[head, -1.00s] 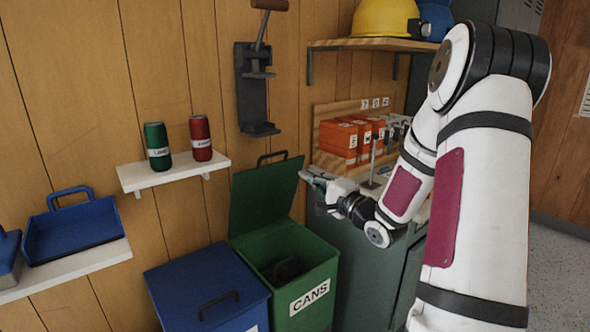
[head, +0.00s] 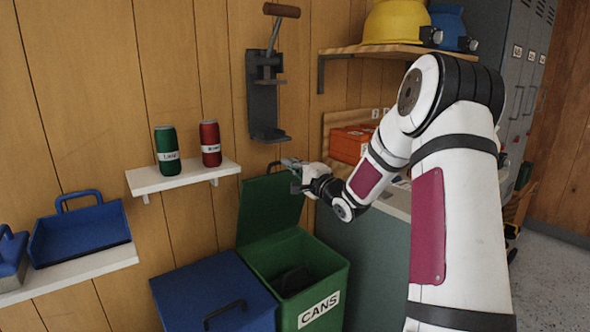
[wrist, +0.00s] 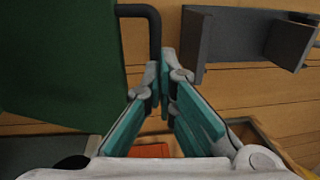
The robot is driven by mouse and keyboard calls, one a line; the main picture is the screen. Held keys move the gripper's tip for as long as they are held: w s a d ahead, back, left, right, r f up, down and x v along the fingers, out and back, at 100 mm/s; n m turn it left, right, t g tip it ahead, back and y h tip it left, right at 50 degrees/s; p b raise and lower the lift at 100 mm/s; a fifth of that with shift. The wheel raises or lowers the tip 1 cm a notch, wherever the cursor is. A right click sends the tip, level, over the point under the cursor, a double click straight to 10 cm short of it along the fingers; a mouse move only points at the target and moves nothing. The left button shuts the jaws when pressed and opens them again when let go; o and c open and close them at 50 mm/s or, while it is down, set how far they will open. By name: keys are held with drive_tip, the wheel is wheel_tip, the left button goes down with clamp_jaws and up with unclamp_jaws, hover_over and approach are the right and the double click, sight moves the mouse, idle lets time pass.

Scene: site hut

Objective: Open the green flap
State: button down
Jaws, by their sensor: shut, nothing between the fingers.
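The green flap (head: 268,208) is the lid of the green bin (head: 330,280) labelled CANS. It stands raised at the back of the bin, near the wooden wall, and the bin's mouth is uncovered. My gripper (head: 287,163) is shut and empty at the flap's upper edge, by its dark handle. In the wrist view the flap (wrist: 60,60) fills the upper left, with the handle (wrist: 153,25) just beyond my fingertips (wrist: 166,72). I cannot tell whether my fingers touch the handle.
A blue bin (head: 215,295) with a closed lid stands left of the green bin. A shelf (head: 185,178) holds a green can (head: 167,150) and a red can (head: 210,143). A dark lever press (head: 264,95) hangs on the wall above the flap. A grey cabinet (head: 365,260) stands right.

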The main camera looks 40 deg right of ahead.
drive_tip(key=w+r+g+p, duration=0.1)
drive_tip(key=w+r+p, duration=0.1)
drive_tip(key=w+p, duration=0.3)
drive_tip(key=w, duration=0.4)
drive_tip(key=shift+w+a+r, duration=0.15)
drive_tip(key=shift+w+r, duration=0.05)
drive_tip(key=shift+r, duration=0.2)
drive_tip(key=shift+s, duration=0.1)
